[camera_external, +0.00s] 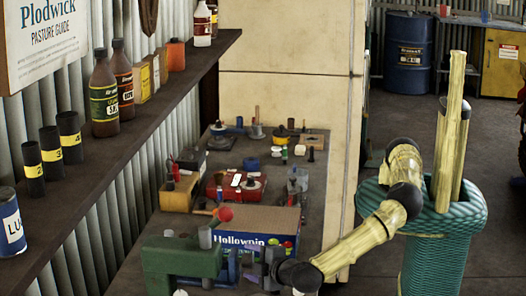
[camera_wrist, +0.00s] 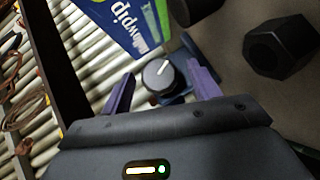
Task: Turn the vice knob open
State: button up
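The green vice (camera_external: 182,262) stands at the near end of the bench in the external view. A blue part shows at its right side, close to my gripper (camera_external: 250,264). In the wrist view a round dark knob (camera_wrist: 158,74) with a white pointer line sits on a blue mount. My gripper (camera_wrist: 162,88) is open, with one purple finger left of the knob and one right of it. Gaps show between the fingers and the knob, and nothing is held. The knob cannot be made out in the external view.
A blue and white box (camera_external: 254,229) stands behind the vice. A red ball (camera_external: 225,213) shows above the vice. A dark hexagonal object (camera_wrist: 280,48) lies right of the fingers. A shelf (camera_external: 110,165) with bottles runs along the left wall.

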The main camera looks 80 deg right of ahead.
jog(key=shift+a, duration=0.1)
jog(key=b+v, duration=0.4)
jog(key=v, duration=1.1)
jog(key=shift+s+a, duration=0.25)
jog(key=shift+s, duration=0.05)
jog(key=shift+v, duration=0.75)
jog(key=shift+r, duration=0.1)
jog(key=shift+w+d+r, duration=0.1)
